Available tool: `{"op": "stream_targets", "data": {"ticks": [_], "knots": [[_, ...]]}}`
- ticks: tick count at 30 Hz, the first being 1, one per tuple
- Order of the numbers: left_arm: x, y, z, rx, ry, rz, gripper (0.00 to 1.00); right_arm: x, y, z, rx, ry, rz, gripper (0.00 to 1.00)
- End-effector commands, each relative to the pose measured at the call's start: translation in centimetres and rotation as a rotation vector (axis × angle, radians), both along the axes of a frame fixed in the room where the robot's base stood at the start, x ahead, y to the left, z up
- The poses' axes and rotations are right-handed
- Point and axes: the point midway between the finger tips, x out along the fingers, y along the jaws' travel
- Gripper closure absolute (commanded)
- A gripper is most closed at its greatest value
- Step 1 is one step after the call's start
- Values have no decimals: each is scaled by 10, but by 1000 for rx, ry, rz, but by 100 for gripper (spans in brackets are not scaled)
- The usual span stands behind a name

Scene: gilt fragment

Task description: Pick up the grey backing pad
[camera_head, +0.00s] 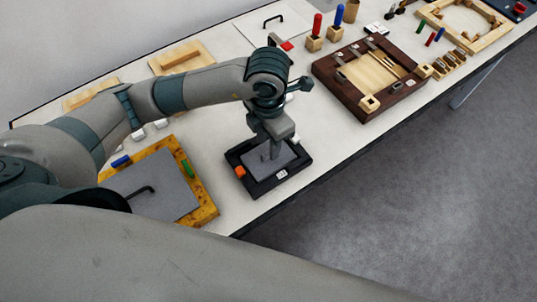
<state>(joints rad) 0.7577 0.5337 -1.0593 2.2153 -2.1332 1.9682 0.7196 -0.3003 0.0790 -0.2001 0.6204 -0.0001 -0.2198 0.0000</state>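A grey pad (262,170) lies flat in a black tray (262,193) near the table's front edge; it looks like the backing pad. My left gripper (271,152) points down over the middle of this pad, its fingertips at or just above the surface. The fingers are small and partly hidden by the wrist, so I cannot tell whether they are open, shut or holding the pad. My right gripper is not in view.
An orange block (240,171) sits on the tray's left side. A yellow wooden frame (206,208) with a grey plate (165,197) and black handle stands to the left. A dark brown board (330,77) with wooden parts lies to the right, with clear white table between.

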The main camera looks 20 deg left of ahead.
Motion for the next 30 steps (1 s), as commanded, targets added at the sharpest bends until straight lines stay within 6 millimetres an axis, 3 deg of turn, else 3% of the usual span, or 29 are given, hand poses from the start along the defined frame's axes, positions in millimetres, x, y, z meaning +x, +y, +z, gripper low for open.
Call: {"op": "stream_targets", "data": {"ticks": [4,10,25,30], "knots": [[1,1,-13,3,5,2,66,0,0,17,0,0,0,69],[1,0,-35,1,3,2,66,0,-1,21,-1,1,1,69],[2,0,-38,0,0,0,66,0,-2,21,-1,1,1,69],[2,0,-38,0,0,0,100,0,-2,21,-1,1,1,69]]}}
